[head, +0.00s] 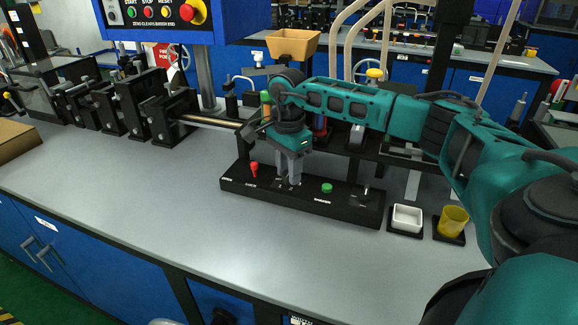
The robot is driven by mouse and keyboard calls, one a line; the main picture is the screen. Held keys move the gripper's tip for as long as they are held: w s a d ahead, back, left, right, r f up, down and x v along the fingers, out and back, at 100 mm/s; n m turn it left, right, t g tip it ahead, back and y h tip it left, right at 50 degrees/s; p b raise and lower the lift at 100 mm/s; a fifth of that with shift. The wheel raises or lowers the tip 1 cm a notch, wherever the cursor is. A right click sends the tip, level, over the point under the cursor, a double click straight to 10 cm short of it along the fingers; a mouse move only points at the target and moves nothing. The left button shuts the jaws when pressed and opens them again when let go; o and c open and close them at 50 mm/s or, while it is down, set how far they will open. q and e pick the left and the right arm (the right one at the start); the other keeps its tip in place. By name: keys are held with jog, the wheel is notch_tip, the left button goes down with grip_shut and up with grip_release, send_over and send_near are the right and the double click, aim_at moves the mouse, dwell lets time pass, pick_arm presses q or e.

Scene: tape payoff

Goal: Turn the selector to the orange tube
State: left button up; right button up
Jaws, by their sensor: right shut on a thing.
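A long black control panel (345,204) lies on the grey bench and carries several small controls. My right gripper (288,181) points down at the panel between the red lever and the green button. It is shut on a small control there, which appears to be the selector; its fingers mostly hide the control and the way it points. An upright tube (266,106) with orange and green parts stands behind the panel, left of my right gripper. My left gripper is not in view.
A white dish (407,217) and a yellow cup (453,220) sit to the right. The front left bench is clear.

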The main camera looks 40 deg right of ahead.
jog(key=n, duration=0.6)
dwell(0.6)
jog(key=o, duration=1)
jog(key=shift+o, duration=0.2)
jog(key=shift+r, duration=0.1)
notch_tip(320, 180, up, 13)
jog(key=p, duration=0.1)
jog(key=shift+w+a, duration=0.1)
jog(key=shift+a, duration=0.05)
